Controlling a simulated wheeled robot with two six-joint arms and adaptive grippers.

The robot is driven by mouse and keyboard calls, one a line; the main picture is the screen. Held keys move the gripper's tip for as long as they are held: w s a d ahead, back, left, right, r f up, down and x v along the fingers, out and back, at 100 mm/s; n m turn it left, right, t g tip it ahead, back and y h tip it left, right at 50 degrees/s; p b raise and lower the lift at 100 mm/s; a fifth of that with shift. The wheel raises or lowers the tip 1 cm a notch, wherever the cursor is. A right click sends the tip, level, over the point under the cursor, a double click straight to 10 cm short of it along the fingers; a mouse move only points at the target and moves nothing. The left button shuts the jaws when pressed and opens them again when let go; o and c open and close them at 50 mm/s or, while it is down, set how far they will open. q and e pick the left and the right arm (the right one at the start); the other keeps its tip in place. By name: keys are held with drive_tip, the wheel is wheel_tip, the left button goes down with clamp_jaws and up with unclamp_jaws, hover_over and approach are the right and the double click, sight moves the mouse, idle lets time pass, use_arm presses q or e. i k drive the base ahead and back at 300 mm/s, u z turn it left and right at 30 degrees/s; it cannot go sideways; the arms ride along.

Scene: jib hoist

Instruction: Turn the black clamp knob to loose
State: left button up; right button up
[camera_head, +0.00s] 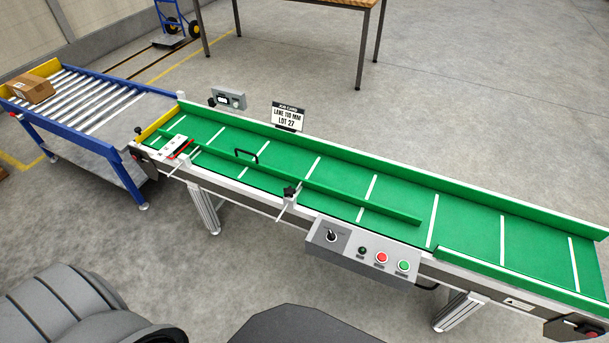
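A black clamp knob (290,192) sits on a small bracket at the near side of the green conveyor (470,222), about mid-length. It is next to a long green guide rail (330,193) with a black handle (247,156) that lies over the belt. The knob is small here, and I cannot tell whether it is tight or loose. Another small black knob (138,130) shows at the conveyor's left end. Neither of my grippers is in view, and nothing touches the clamp knob.
A control box (345,259) with a black switch and red and green buttons hangs on the near side, just right of the knob. A sign (288,116) reads "LANE 110 MM LOT 27". A roller table (95,100) with a carton (32,89) stands left. Floor in front is partly clear.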

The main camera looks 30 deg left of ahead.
sight(288, 192)
drive_tip(key=k, duration=0.45)
drive_tip(key=u, duration=1.3)
drive_tip(key=i, duration=0.9)
drive_tip(key=z, duration=1.25)
